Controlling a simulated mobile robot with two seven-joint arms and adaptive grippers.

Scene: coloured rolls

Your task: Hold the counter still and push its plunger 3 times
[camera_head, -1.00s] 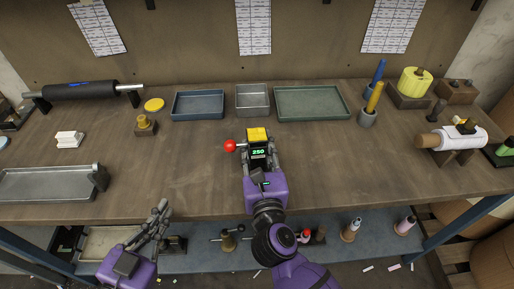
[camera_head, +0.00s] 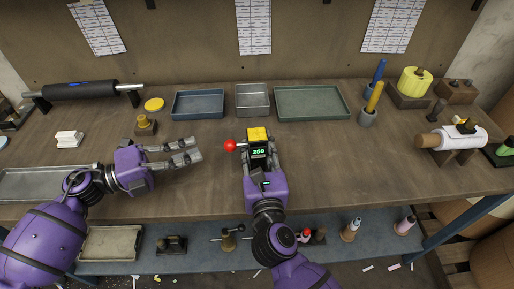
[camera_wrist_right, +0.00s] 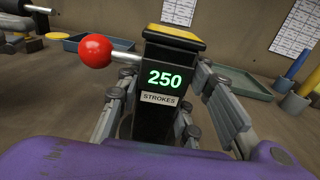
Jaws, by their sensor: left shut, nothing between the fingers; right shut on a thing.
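The counter (camera_head: 258,150) is a black upright box with a yellow top, standing on the table. In the right wrist view its green display (camera_wrist_right: 164,79) reads 250 above a STROKES label. A plunger with a red ball (camera_head: 230,145) sticks out from its left side; the ball also shows in the right wrist view (camera_wrist_right: 95,51). My right gripper (camera_head: 259,163) is shut on the counter, with fingers on both sides of it. My left gripper (camera_head: 194,151) is shut and empty over the table, left of the red ball and apart from it.
Blue (camera_head: 199,105), grey (camera_head: 253,98) and green (camera_head: 312,102) trays stand behind the counter. A brass-coloured knob on a block (camera_head: 146,127) sits behind my left gripper. A long metal tray (camera_head: 40,184) lies at the left.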

